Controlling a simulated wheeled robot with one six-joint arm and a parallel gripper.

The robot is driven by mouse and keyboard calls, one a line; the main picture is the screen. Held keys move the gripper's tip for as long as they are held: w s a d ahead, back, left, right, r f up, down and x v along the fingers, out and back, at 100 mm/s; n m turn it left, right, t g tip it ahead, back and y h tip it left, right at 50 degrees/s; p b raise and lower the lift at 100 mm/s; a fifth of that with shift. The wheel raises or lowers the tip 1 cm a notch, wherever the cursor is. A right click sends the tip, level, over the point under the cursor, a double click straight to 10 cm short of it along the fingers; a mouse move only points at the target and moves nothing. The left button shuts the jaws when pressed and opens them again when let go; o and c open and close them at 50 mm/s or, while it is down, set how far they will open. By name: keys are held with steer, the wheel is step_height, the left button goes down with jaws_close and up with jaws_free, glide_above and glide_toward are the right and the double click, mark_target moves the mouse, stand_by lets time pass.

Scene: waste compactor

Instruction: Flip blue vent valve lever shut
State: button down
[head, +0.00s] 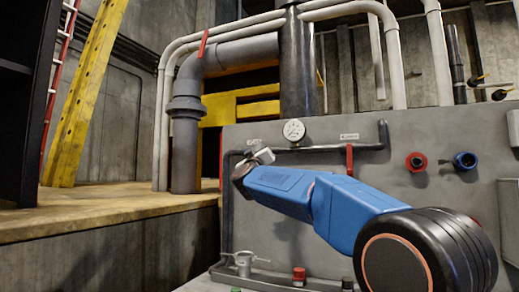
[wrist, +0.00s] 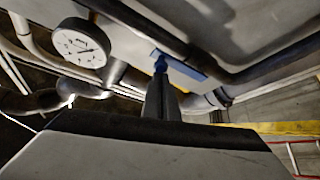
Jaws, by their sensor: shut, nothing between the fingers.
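The blue lever (wrist: 182,66) shows in the wrist view as a flat blue bar slanting down to the right, with a darker blue piece at its left end, beside a dark pipe. My gripper (wrist: 159,76) is shut and empty, its fingertips close to that left end. I cannot tell whether they touch it. In the head view my gripper (head: 262,156) is by the panel, below the round gauge. No blue lever can be made out there; my blue arm covers part of the panel.
A white dial gauge (wrist: 80,43) is left of my fingers in the wrist view; it also shows in the head view (head: 294,130). A red lever (head: 349,161) hangs on the panel pipe. Red (head: 416,162) and blue (head: 465,160) round fittings are to the right.

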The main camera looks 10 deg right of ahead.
steer(key=w+a+f+m+g+h, duration=0.2)
steer(key=a+f+m+g+h, duration=0.1)
steer(key=m, duration=1)
steer(key=w+a+f+m+g+h, duration=0.2)
steer(key=f+m+g+h, duration=0.4)
steer(key=m+g, duration=0.4)
steer(key=shift+w+a+m+h, duration=0.35)
steer(key=shift+a+m+h, duration=0.35)
steer(key=shift+m, duration=1.4)
steer(key=shift+r, duration=0.1)
